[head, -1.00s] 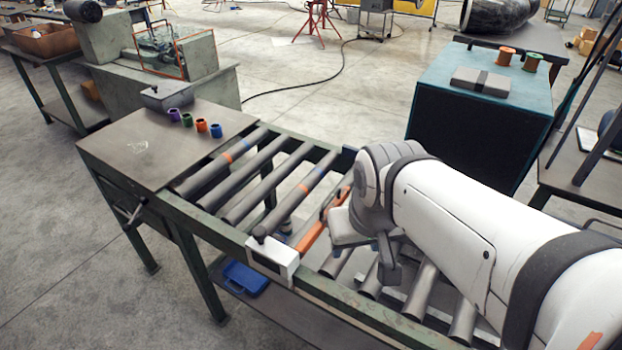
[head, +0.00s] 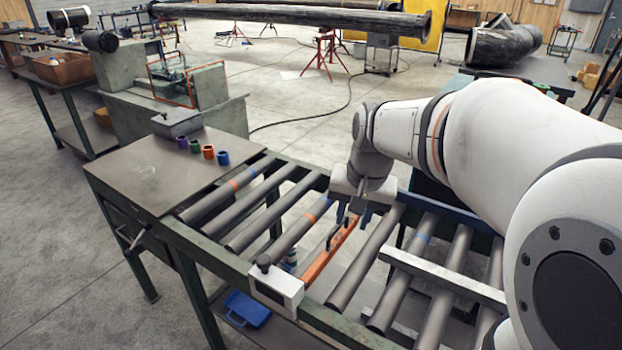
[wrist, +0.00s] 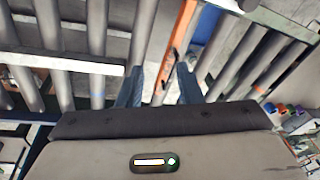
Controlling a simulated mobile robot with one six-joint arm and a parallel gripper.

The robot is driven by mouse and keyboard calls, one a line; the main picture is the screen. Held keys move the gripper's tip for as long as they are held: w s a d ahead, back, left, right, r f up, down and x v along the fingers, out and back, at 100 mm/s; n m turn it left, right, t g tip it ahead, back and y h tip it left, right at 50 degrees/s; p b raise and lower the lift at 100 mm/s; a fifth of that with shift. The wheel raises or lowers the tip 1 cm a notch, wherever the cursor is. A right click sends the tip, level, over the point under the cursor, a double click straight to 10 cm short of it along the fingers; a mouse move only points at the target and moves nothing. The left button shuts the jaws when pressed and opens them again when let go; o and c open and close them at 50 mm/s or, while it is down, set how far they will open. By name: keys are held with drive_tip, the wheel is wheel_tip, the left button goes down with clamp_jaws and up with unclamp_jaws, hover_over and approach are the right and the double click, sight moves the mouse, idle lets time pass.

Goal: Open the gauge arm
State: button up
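The gauge arm (head: 330,251) is an orange bar with a dark handle (head: 353,244) on it. It lies across the roller conveyor from a white box (head: 277,287) on the near rail. My gripper (head: 352,216) is over the far part of the bar, with its fingers pointing down and apart.
A pale metal bar (head: 440,275) lies across the rollers to the right. A flat table (head: 165,175) with several coloured rings joins the conveyor at left. A blue case (head: 247,309) sits on the shelf below. The rollers (head: 285,225) left of the gauge arm are bare.

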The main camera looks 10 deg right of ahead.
drive_tip(key=w+d+f+m+b, duration=0.1)
drive_tip(key=w+d+f+m, duration=0.15)
drive_tip(key=w, duration=0.45)
drive_tip(key=w+d+f+m+b, duration=0.1)
drive_tip(key=w+f+m, duration=0.15)
drive_tip(key=w, duration=0.35)
drive_tip(key=n, duration=0.1)
hover_over(341, 237)
drive_tip(key=shift+g+y, duration=0.4)
wheel_tip(341, 237, down, 8)
drive_tip(key=shift+a+f, duration=0.1)
drive_tip(key=shift+f, duration=0.1)
clamp_jaws()
